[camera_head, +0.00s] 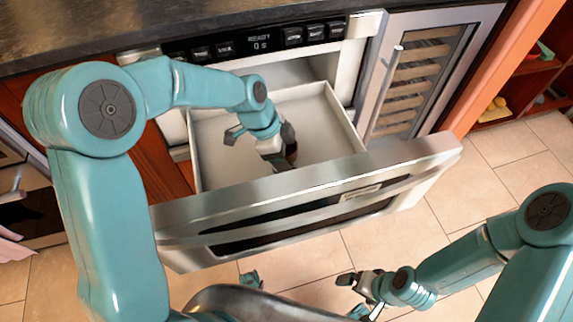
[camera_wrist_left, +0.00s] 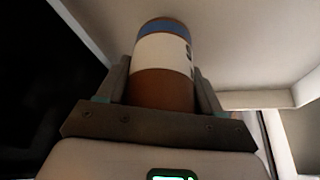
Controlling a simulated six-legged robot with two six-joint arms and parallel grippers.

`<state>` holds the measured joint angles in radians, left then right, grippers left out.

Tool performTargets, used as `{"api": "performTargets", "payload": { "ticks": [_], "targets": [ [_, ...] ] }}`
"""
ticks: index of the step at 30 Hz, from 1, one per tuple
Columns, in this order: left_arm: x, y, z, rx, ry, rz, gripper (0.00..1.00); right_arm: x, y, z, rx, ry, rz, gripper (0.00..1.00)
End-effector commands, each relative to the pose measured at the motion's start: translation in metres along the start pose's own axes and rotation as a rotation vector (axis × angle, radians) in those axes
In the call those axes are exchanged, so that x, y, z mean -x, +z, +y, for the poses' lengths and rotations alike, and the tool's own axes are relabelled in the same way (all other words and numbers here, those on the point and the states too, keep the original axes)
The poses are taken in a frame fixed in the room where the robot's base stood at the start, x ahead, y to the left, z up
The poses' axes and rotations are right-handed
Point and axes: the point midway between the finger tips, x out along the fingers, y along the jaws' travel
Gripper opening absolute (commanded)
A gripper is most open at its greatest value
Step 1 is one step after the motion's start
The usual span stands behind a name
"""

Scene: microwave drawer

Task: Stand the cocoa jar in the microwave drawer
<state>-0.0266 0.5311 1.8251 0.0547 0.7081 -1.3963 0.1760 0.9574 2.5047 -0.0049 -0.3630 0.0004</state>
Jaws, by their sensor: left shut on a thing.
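The cocoa jar (camera_wrist_left: 163,66), brown with a white label and a blue band, is between the two fingers of my left gripper (camera_wrist_left: 160,95) in the left wrist view. In the head view my left gripper (camera_head: 280,157) is down inside the open microwave drawer (camera_head: 340,108), shut on the jar (camera_head: 290,143), which shows only as a small dark brown part. I cannot tell whether the jar touches the drawer floor. My right gripper (camera_head: 364,304) is outside, in front of the drawer, low in the picture; its fingers are too small to read.
The drawer's steel front (camera_head: 310,182) with its handle bar stands between the drawer interior and my body. The drawer floor around the jar looks clear. A control panel (camera_head: 262,40) reads READY above the opening. A wine cooler (camera_head: 418,78) is at the right.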

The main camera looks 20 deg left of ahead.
Motion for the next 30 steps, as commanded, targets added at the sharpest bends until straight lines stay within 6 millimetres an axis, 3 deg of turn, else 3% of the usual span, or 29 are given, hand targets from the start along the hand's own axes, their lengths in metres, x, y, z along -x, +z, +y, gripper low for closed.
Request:
{"api": "performTargets", "payload": {
  "ticks": [6, 17, 18, 20, 30],
  "targets": [
    [-0.033, 0.014, 0.001, 0.000, 0.003, -0.001, 0.28, -0.010, 0.000, 0.004, 0.000, 0.000, 0.000, 0.95],
    [-0.037, 0.015, 0.000, 0.000, 0.000, 0.000, 0.28, -0.013, 0.000, 0.005, 0.000, 0.000, 0.000, 0.95],
    [-0.035, 0.015, 0.000, 0.000, 0.001, 0.000, 0.75, -0.012, 0.000, 0.004, 0.000, 0.000, 0.000, 0.95],
    [-0.035, 0.015, 0.000, 0.000, 0.001, 0.000, 0.91, -0.011, 0.000, 0.004, 0.000, 0.000, 0.000, 0.95],
    [-0.030, 0.013, 0.000, 0.000, 0.001, 0.000, 0.91, -0.007, 0.000, 0.002, 0.000, 0.000, 0.000, 0.95]
  ]
}}
